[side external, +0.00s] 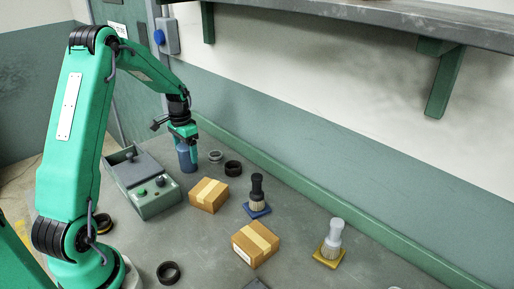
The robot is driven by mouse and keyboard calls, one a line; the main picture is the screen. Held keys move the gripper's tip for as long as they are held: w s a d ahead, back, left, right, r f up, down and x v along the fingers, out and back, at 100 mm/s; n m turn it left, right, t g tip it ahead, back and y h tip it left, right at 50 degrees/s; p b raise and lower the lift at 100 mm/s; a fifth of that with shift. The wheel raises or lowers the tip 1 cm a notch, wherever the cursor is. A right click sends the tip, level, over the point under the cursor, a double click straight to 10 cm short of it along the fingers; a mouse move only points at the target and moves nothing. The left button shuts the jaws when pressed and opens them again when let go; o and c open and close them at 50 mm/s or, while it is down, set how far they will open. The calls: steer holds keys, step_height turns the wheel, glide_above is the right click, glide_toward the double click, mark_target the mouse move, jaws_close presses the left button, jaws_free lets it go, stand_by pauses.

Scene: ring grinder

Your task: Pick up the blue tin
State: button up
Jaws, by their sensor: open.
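The blue tin (184,160) stands upright on the grey bench, to the right of the grey-green machine. My gripper (186,145) points down right over the tin, with its green fingers at the tin's upper part. One finger shows along the tin's right side. The other side of the grip is hard to make out at this size. The jaws are open, and I cannot tell whether they touch the tin. The tin's top is hidden by my gripper.
The grey-green machine (143,184) is close on the left. Dark ring (233,168) and grey ring (215,156) lie just right of the tin. A shelf (400,18) overhangs the back.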

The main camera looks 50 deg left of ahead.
mark_target(187, 157)
steer(key=shift+f, duration=1.7)
steer(key=c, duration=1.2)
steer(key=shift+o, duration=0.2)
steer(key=shift+r, duration=0.1)
steer(key=shift+w+a+r, duration=0.1)
steer(key=shift+r, duration=0.7)
step_height(187, 157, up, 2)
steer(key=shift+r, duration=0.2)
steer(key=d+r, duration=0.7)
steer(key=d, duration=0.4)
steer(key=shift+w+d, duration=0.3)
steer(key=shift+d, duration=0.1)
